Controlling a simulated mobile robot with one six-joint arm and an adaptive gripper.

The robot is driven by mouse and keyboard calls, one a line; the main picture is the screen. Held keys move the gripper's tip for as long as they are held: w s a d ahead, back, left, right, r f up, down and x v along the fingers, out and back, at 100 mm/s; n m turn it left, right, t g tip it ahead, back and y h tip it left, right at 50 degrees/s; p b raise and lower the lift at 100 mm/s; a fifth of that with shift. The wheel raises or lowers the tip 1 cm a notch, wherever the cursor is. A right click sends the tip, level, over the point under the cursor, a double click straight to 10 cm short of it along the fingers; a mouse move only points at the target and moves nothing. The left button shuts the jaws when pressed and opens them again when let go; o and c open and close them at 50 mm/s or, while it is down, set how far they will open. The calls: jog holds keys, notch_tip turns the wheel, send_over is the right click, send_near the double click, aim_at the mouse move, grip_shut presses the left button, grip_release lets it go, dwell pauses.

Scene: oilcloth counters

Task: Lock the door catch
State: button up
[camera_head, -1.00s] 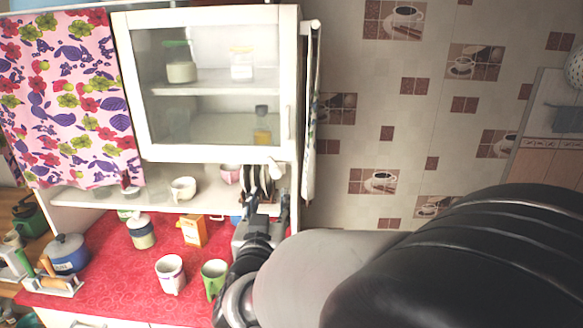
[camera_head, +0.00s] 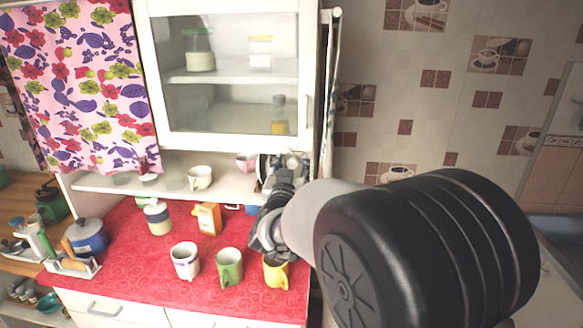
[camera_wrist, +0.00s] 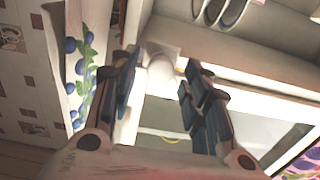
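The white cabinet with a glass door (camera_head: 232,140) is in the head view, and the door looks shut against its frame. The catch shows as a rounded white knob (camera_wrist: 161,70) in the wrist view, on a pale block at the door's edge. My gripper (camera_wrist: 158,82) is open, with one dark finger on each side of the knob and a gap visible around it. In the head view my gripper (camera_head: 283,163) is just under the door's lower right corner, where it mostly hides the catch. Whether the catch is turned is unclear.
Below is a shelf with a white cup (camera_head: 200,177). The red counter (camera_head: 130,265) holds a white mug (camera_head: 186,262), a green mug (camera_head: 229,268) and a yellow mug (camera_head: 276,272). A cloth panel (camera_head: 330,95) hangs along the cabinet's right side. Plates (camera_wrist: 222,12) stand close to my gripper.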

grip_shut()
dwell(0.3)
jog(key=shift+b, duration=0.35)
jog(key=m+b, duration=0.3)
jog(key=shift+f+m, duration=0.15)
jog(key=shift+m, duration=0.15)
jog(key=shift+d+m+b, duration=0.1)
jog(key=shift+m+b, duration=1.75)
jog(key=shift+m, duration=0.05)
jog(key=shift+o, duration=0.2)
grip_release()
